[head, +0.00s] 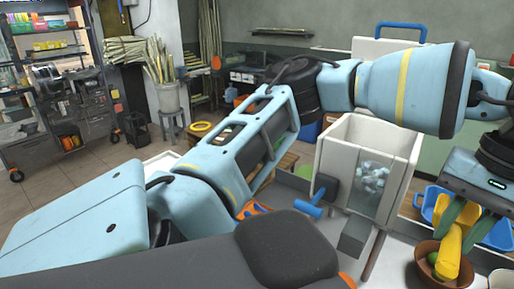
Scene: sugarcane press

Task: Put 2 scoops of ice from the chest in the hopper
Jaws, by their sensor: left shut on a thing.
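My left gripper (465,226) is at the right side, its green fingers pointing down. It is shut on a yellow thing (449,252), which looks like a scoop, though its full shape is hard to tell. A white open-topped box (335,146), which looks like the hopper, stands left of the gripper. Pale ice pieces (372,178) show behind its clear front. A white panel with a blue handle (401,28) stands behind the box; I cannot tell whether it belongs to the chest. No other ice is visible. My right gripper is not in view.
A brown bowl (428,278) with green fruit is below the gripper, close to the yellow thing. Blue trays (494,238) lie behind the gripper. A blue crank handle (309,206) sticks out left of the box. A stool (172,124) with cane stands far back.

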